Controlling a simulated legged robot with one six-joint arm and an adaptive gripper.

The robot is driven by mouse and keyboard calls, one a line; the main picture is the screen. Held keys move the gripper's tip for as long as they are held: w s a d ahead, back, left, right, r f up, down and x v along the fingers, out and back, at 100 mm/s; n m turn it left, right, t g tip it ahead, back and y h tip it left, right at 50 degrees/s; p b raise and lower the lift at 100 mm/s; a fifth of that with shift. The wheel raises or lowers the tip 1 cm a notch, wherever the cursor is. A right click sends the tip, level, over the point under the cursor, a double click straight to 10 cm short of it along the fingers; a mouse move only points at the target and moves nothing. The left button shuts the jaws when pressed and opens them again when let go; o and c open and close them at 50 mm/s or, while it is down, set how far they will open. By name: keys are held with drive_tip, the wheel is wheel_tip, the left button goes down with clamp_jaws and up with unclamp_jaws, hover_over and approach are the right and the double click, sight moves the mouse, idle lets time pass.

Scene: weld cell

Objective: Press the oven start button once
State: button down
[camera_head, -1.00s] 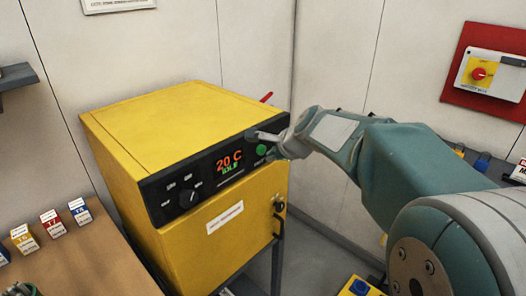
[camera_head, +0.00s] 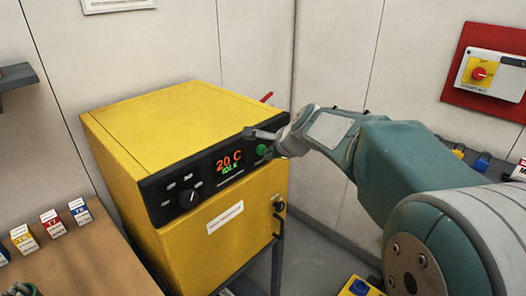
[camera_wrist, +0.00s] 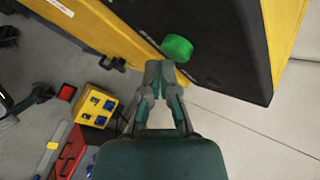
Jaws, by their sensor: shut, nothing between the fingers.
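The yellow oven (camera_head: 190,125) stands against the back wall with a black control panel (camera_head: 190,188) on its front. The panel's display (camera_head: 229,163) reads 20 C and IDLE. The green start button (camera_head: 262,149) is near the panel's right end. In the wrist view the green button (camera_wrist: 177,48) sticks out from the black panel, just beyond my fingertips. My gripper (camera_head: 252,136) is in front of the panel's right end, beside the button. The wrist view shows my gripper (camera_wrist: 160,68) with its fingers together and empty. I cannot tell whether a fingertip touches the button.
A dark knob (camera_head: 188,198) sits left on the panel. A wooden bench (camera_head: 90,250) with small labelled boxes is at the left. A red wall plate with a rotary switch (camera_head: 480,73) is at the right. Floor right of the oven is partly clear.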

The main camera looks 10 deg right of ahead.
drive_tip(key=shift+w+a, duration=0.3)
drive_tip(key=shift+w, duration=0.15)
idle(0.8)
drive_tip(key=shift+s, duration=0.1)
drive_tip(key=shift+s+d, duration=0.5)
drive_tip(key=shift+s, duration=0.2)
drive_tip(key=shift+s+d, duration=0.75)
drive_tip(key=shift+s, duration=0.3)
drive_tip(key=shift+s+d, duration=0.75)
drive_tip(key=shift+s, duration=0.25)
